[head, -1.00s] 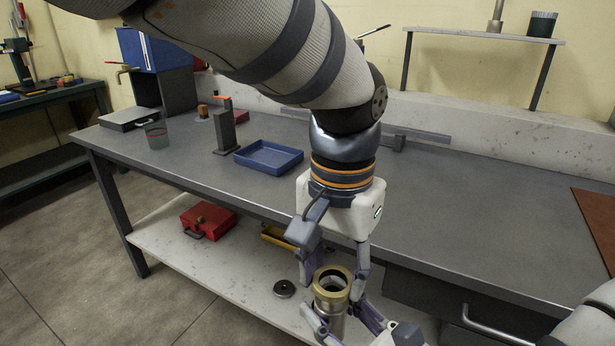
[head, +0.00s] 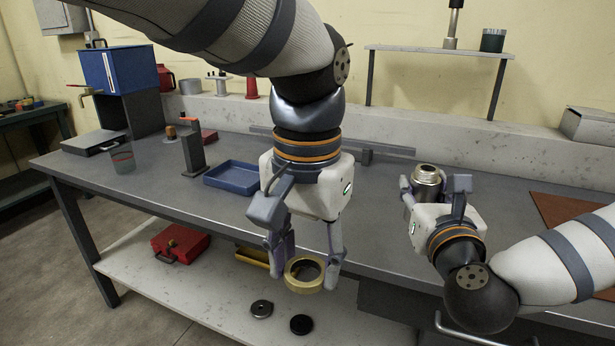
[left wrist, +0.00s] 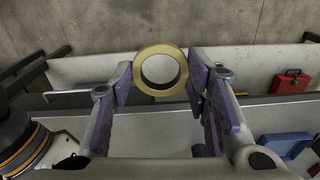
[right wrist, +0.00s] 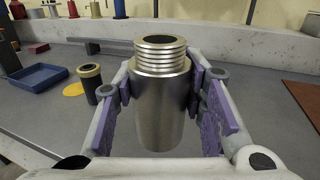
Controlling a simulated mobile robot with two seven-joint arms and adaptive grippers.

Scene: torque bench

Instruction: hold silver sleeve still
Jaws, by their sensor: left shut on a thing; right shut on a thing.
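The silver sleeve (head: 427,178) is upright in my right gripper (head: 430,190), which is shut around its sides above the bench. In the right wrist view the sleeve (right wrist: 160,108) shows a bare threaded top and a smooth body between the two fingers. My left gripper (head: 304,260) is shut on a brass ring (head: 305,287) in front of the bench edge. The ring (left wrist: 160,89) also shows between the fingertips in the left wrist view, with an open hole. The ring and the sleeve are well apart.
A blue tray (head: 232,186) and an orange-topped stand (head: 192,150) are on the bench at left. A dark cylinder with a brass top (right wrist: 90,84) stands on it too. Below, a red case (head: 180,243) and dark discs (head: 301,324) lie on the shelf. The right bench has free room.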

